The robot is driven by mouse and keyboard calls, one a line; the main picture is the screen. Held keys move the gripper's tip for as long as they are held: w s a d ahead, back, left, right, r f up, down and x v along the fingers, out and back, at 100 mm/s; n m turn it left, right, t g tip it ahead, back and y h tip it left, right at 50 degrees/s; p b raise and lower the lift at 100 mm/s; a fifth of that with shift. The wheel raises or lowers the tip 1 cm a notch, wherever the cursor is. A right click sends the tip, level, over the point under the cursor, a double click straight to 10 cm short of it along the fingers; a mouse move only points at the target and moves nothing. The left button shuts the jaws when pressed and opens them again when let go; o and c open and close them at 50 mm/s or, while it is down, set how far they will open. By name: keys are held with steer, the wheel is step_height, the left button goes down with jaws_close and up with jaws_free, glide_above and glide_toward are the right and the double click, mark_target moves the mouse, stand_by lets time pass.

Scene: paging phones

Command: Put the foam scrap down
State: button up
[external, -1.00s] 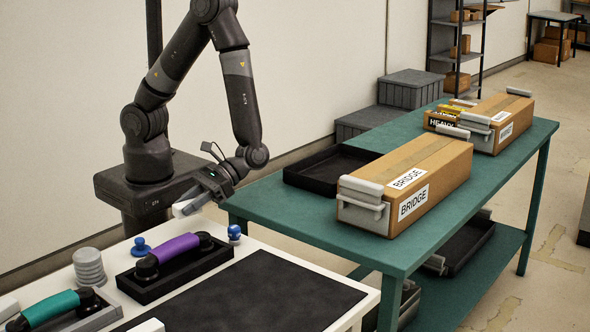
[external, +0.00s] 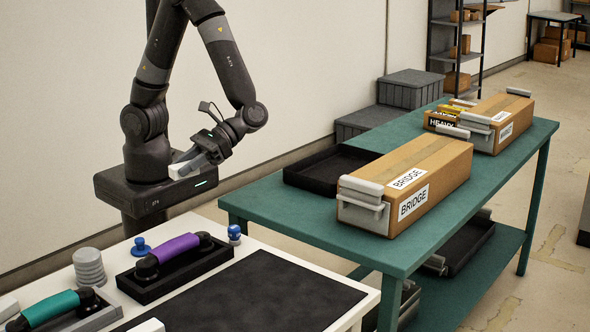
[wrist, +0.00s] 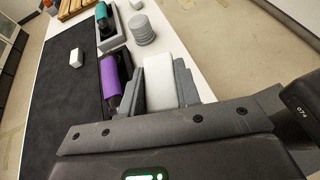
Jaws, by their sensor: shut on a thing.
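The foam scrap (wrist: 158,78) is a white block between the two grey fingers of my gripper (wrist: 160,84) in the wrist view. My gripper is shut on it. In the external view, my gripper (external: 190,164) is raised near my base, behind and above the white table (external: 210,216). The foam scrap (external: 179,172) shows there as a small pale end, partly hidden by the fingers. It is held clear of the table.
The table holds a purple handset (external: 173,247) in a black cradle, a teal handset (external: 50,309), grey stacked discs (external: 89,266), blue knobs and a black mat (external: 270,295). Another white block (wrist: 76,58) lies on the mat. A green table (external: 300,222) bears boxes and a black tray (external: 330,167).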

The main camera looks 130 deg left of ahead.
steer(key=r, duration=0.5)
steer(key=shift+w+a+r, duration=0.25)
steer(key=shift+w+r, duration=0.1)
steer(key=shift+w, duration=0.05)
steer(key=w+a+n+t, duration=0.5)
steer(key=w+a, duration=0.6)
steer(key=w, duration=0.1)
steer(key=w+a+n+t+y, duration=0.25)
steer(key=w+a+t, duration=0.2)
steer(key=a, duration=0.85)
steer(key=w+a+n+t+y, duration=0.1)
steer(key=w+a+n+t, duration=0.4)
steer(key=a, duration=0.8)
steer(key=s+a+n+t+y, duration=0.1)
steer(key=s+a+n+y, duration=0.15)
steer(key=a, duration=1.05)
steer(key=s+a+n+y, duration=0.2)
steer(key=a+n+y, duration=0.15)
steer(key=a, duration=0.95)
steer(key=s+a+n+t+y, duration=0.1)
steer(key=s+a+n+y, duration=0.2)
steer(key=a, duration=0.9)
steer(key=shift+m+y, duration=0.25)
steer(key=shift+m, duration=0.2)
steer(key=f, duration=1.6)
steer(key=shift+w+f, duration=0.15)
steer(key=shift+w, duration=0.15)
steer(key=shift+f, duration=2.4)
